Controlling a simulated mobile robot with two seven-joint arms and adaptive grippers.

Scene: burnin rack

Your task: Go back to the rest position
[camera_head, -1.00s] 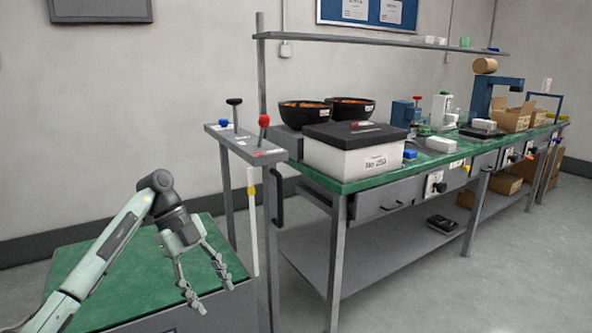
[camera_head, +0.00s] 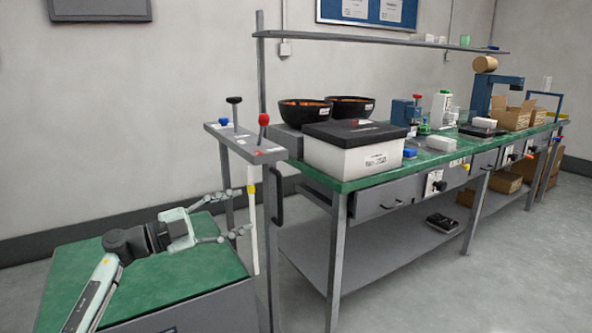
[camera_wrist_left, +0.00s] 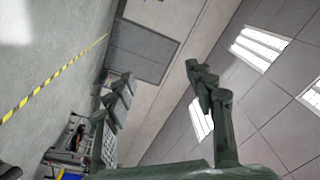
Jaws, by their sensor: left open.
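My left gripper (camera_head: 240,217) is open and empty, with its two fingers pointing right, above the right part of the low green-topped table (camera_head: 75,280). It is close to the grey lever stand (camera_head: 245,145) in the head view; I cannot tell whether it touches the stand's leg. In the left wrist view its fingers (camera_wrist_left: 160,100) are apart with nothing between them, and the wall, floor and ceiling lights show beyond. My right gripper is not in view.
The lever stand carries a red-knobbed lever (camera_head: 264,120) and a black-knobbed lever (camera_head: 234,101). The long green workbench (camera_head: 370,180) to the right holds a white box with a black lid (camera_head: 345,158) and two black bowls (camera_head: 305,114).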

